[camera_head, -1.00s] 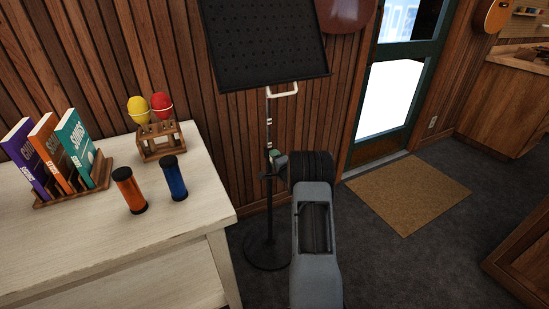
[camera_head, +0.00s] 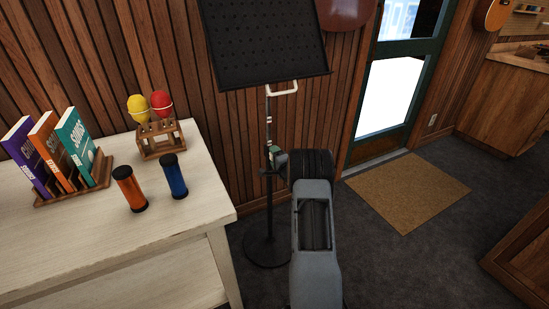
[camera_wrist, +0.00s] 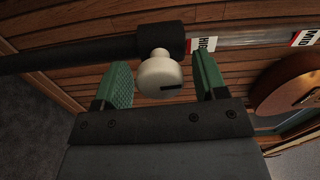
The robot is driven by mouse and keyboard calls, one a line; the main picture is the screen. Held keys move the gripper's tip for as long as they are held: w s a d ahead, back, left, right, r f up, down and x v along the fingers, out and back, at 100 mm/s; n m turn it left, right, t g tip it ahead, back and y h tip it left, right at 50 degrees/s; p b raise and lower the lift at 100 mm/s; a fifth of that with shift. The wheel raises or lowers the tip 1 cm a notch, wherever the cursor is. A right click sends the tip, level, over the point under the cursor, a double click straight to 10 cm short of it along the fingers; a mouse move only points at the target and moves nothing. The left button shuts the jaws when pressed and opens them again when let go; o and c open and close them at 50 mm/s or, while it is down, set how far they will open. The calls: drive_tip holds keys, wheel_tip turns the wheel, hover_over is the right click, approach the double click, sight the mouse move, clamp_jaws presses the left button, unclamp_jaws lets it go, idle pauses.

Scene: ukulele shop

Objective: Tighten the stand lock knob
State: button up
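The black music stand (camera_head: 268,205) stands upright between the table and my arm. Its pale lock knob (camera_wrist: 160,77), with a dark mark on its face, sits on a black collar (camera_wrist: 155,37) on the pole. My gripper (camera_wrist: 162,82) is open, with one green-padded finger on each side of the knob. A gap shows between the knob and the right finger; the left finger is very close, and I cannot tell whether it touches. In the head view my gripper (camera_head: 276,158) is small at the stand's pole, and the knob is hidden there.
A pale table (camera_head: 100,245) on the left holds books, maracas in a wooden rack (camera_head: 160,140) and two shakers (camera_head: 173,177). The pole carries labels reading HIGH (camera_wrist: 207,44) and MID (camera_wrist: 305,37). A brown mat (camera_head: 408,192) lies before the door.

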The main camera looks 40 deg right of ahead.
drive_tip(key=s+a+p, duration=0.1)
drive_tip(key=s+a, duration=0.1)
drive_tip(key=s, duration=1.1)
drive_tip(key=shift+s+p, duration=0.35)
drive_tip(key=shift+d, duration=0.1)
